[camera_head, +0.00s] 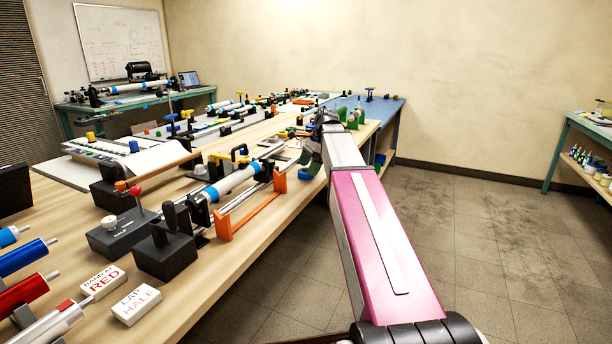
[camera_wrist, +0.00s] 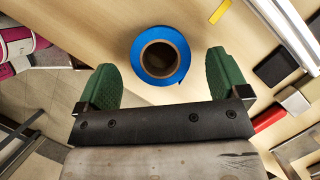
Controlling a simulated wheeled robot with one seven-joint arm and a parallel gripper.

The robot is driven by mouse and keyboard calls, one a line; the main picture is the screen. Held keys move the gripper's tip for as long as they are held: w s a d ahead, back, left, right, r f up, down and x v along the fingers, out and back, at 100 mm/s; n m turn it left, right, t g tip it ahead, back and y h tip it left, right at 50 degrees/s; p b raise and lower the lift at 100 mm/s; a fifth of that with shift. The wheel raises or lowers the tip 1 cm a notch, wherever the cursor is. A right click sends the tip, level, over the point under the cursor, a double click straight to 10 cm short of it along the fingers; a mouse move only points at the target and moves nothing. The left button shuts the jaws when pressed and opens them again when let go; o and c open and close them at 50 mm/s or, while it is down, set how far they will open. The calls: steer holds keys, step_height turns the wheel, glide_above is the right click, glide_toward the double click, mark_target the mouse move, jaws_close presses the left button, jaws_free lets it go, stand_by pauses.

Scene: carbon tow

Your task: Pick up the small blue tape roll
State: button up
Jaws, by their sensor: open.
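The small blue tape roll (camera_wrist: 160,34) lies flat on the wooden tabletop in the wrist view, its brown core and round hole facing the camera. My gripper (camera_wrist: 163,80) is open, with a green finger pad on each side. The roll shows between and slightly beyond the fingertips, with clear space on both sides; nothing is held. In the head view my gripper (camera_head: 312,157) is over the right edge of the long wooden bench, and a bit of the blue roll (camera_head: 304,175) shows just below it.
An orange bracket (camera_head: 279,184) stands just left of the roll on the bench (camera_head: 268,224). Rods, black blocks and tools crowd the bench further left. In the wrist view a black pad (camera_wrist: 276,67) and a red piece (camera_wrist: 270,118) lie to the right. Open floor lies right of the bench.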

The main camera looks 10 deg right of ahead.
steer(key=shift+x, duration=1)
steer(key=c, duration=1)
steer(key=shift+r, duration=0.1)
